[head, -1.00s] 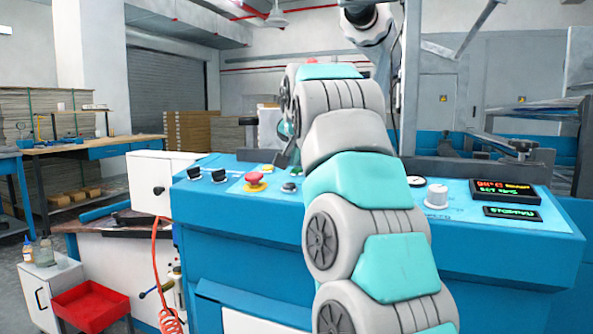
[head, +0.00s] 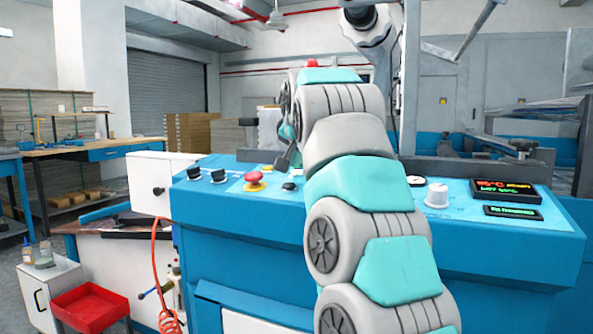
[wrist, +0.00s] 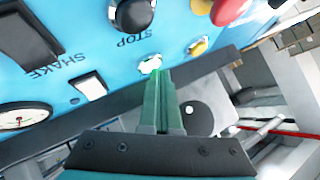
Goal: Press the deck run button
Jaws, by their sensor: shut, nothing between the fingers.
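In the wrist view, my gripper (wrist: 163,74) is shut and empty. Its tips are at the lower edge of a small pale button with a green glow (wrist: 150,63); I cannot tell whether they touch it. I see no readable label for this button. A black round button (wrist: 131,14) sits above it, by the word STOP. The small pale button cannot be made out there.
A red mushroom button (head: 254,178) and a black button (head: 289,186) are near my gripper. The wrist view shows a yellow button (wrist: 198,48), a white switch (wrist: 89,86) and a black rocker (wrist: 28,35) by the word SHAKE. A display (head: 505,192) is lit at right.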

